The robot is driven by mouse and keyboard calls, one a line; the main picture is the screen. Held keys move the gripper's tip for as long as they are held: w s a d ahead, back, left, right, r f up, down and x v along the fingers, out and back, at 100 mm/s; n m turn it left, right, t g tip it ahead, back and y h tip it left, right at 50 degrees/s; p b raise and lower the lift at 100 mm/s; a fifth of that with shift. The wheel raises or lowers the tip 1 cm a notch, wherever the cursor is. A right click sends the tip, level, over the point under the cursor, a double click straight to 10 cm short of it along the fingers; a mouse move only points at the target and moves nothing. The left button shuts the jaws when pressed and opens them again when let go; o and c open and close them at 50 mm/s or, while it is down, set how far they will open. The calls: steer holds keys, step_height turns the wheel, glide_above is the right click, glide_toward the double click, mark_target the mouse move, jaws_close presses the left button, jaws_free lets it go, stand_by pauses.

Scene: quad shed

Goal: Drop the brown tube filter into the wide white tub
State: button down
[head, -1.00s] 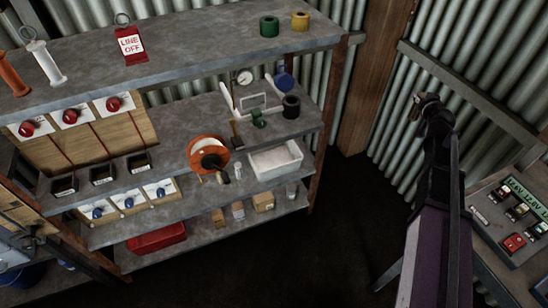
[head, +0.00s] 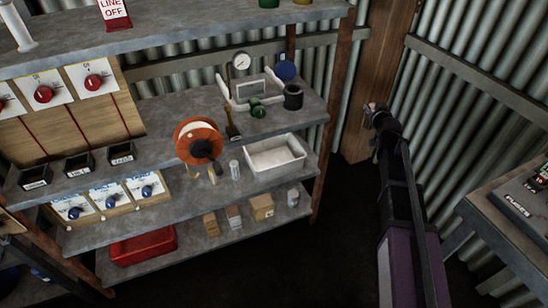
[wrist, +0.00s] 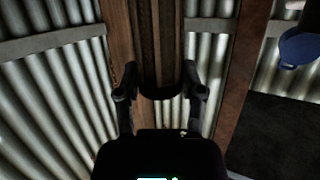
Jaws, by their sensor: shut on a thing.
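My gripper (head: 374,108) is raised at the right in the head view, in front of the wooden post and apart from the shelves. In the wrist view my gripper (wrist: 161,92) is shut on the brown tube filter (wrist: 162,50), which shows as a dark brown, lengthwise-striped body between the two fingers. Its far end runs out of the picture. In the head view the filter is too small and dark to make out clearly. The wide white tub (head: 275,157) stands on the middle shelf's right end, left of and below my gripper. It looks empty.
An orange reel (head: 198,140) and a small pale canister (head: 235,170) stand left of the tub. A pipe assembly with a gauge (head: 241,62) and a black ring (head: 292,97) sit on the shelf above it. A bench (head: 510,215) is at the right.

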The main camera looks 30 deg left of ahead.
steer(key=s+a+f+n+y+b, duration=0.1)
steer(key=s+a+f+b, duration=0.3)
steer(key=a+f+b, duration=1)
steer(key=s+a+f+n+g+y+b, duration=0.2)
steer(key=s+a, duration=0.3)
steer(key=a, duration=0.6)
steer(key=s+a+f+n+g+y+b, duration=0.2)
steer(key=s+a+f+b, duration=0.2)
steer(key=a, duration=0.7)
steer(key=shift+s+a+f+n+y, duration=0.35)
steer(key=shift+s+f, duration=0.35)
steer(key=shift+s, duration=0.45)
steer(key=shift+w+f, duration=0.1)
steer(key=shift+w, duration=0.05)
steer(key=w+d+f+b, duration=0.5)
steer(key=w+d, duration=0.1)
steer(key=w, duration=0.1)
steer(key=shift+w+d, duration=0.15)
steer(key=shift+w, duration=0.2)
steer(key=shift+f, duration=0.1)
steer(key=shift+w+d+f+b, duration=1.3)
steer(key=shift+w+f+b, duration=0.05)
steer(key=shift+w+b, duration=0.2)
